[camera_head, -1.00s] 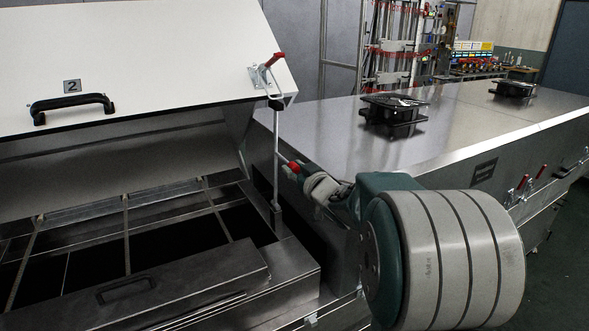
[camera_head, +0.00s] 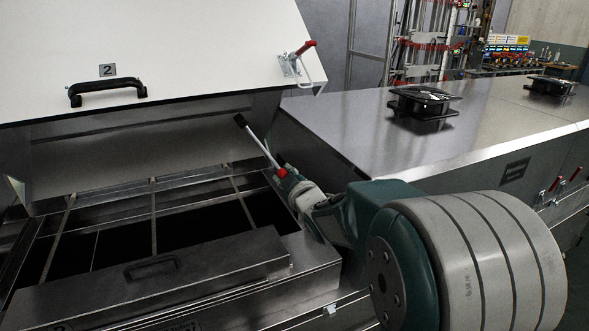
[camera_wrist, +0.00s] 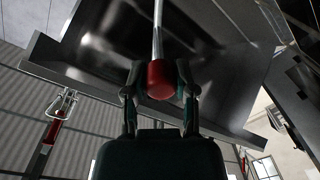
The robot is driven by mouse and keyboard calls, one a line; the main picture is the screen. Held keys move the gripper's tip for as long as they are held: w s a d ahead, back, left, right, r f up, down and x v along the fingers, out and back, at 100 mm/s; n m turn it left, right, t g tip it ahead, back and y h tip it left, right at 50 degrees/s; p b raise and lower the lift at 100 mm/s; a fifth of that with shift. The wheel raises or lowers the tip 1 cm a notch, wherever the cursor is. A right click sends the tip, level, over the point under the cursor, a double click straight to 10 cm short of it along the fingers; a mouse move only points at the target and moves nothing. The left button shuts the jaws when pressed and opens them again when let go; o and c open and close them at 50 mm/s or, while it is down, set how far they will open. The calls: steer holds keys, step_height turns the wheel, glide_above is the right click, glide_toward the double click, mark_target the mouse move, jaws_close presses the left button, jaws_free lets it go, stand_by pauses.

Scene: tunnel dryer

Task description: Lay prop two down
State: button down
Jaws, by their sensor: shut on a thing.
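Prop two is a thin grey rod (camera_head: 262,148) with a red grip and a black tip. My gripper (camera_head: 284,175) is shut on its red grip, just right of the hatch opening. The rod tilts up and to the left, with its black tip free in front of the raised white lid (camera_head: 190,45) marked 2. The wrist view shows the red grip (camera_wrist: 161,80) between my two fingers, with the rod running upward.
The open hatch (camera_head: 153,215) with dark bays and cross bars lies below the lid. A metal cover with a black handle (camera_head: 150,267) is in front. A red-handled latch (camera_head: 301,61) hangs at the lid's corner. Black fan units (camera_head: 424,100) stand on the dryer roof.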

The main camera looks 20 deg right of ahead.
steer(key=shift+a+f+n, duration=0.35)
steer(key=shift+a+n, duration=0.05)
steer(key=shift+a, duration=0.1)
steer(key=shift+c, duration=2.1)
jaws_free()
steer(key=s, duration=1.2)
steer(key=shift+d, duration=0.4)
